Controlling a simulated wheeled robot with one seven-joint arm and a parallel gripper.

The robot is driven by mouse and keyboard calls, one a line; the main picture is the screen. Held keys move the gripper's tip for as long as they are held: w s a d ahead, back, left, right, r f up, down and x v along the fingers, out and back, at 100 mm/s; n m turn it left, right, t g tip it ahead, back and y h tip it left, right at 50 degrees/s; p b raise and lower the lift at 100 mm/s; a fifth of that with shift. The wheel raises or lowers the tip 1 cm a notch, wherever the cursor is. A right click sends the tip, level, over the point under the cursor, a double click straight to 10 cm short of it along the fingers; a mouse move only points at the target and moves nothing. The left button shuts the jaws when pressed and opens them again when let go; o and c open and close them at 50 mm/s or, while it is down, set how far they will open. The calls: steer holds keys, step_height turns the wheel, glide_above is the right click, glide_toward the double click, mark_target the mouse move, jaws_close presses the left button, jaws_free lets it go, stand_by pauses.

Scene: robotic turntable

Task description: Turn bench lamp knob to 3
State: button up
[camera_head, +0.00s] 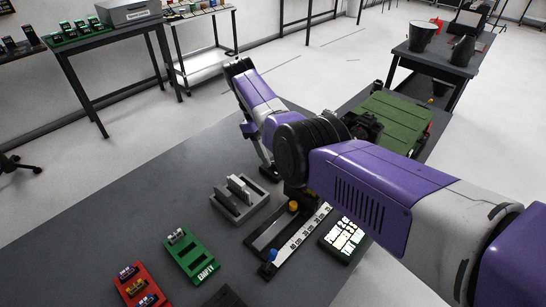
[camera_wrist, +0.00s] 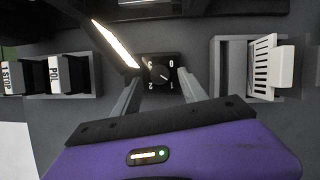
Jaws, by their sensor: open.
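The bench lamp knob (camera_wrist: 160,74) is a small black dial on a dark square plate, marked 0, 1, 2 and 3. Its white pointer mark appears to point to the lower right, towards 1. My gripper (camera_wrist: 160,79) is open in the wrist view, with one grey finger on each side of the knob plate. I cannot tell whether the fingers touch the knob. A bright lit strip (camera_wrist: 115,44), apparently part of the lamp, slants at the upper left of the knob. In the head view my arm hides the knob.
Green (camera_head: 191,257) and red (camera_head: 140,285) trays, a slider with a scale (camera_head: 300,238) and a lit panel (camera_head: 345,237) lie on the table.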

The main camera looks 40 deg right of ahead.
steer(key=shift+b+v, duration=0.8)
steer(key=shift+v, duration=2.2)
steer(key=w+a+m+t+h, duration=0.1)
steer(key=w+a+m+t, duration=0.35)
steer(key=a+m, duration=0.2)
steer(key=s+d+m+h, duration=0.2)
steer(key=s+d+m, duration=0.2)
steer(key=s+m, duration=0.6)
steer(key=shift+m+t, duration=0.45)
steer(key=shift+m, duration=0.3)
steer(key=shift+w+x, duration=0.2)
steer(key=shift+x, duration=1.75)
steer(key=shift+w+x, duration=0.25)
steer(key=shift+x, duration=1.75)
steer(key=shift+r, duration=0.1)
jaws_close()
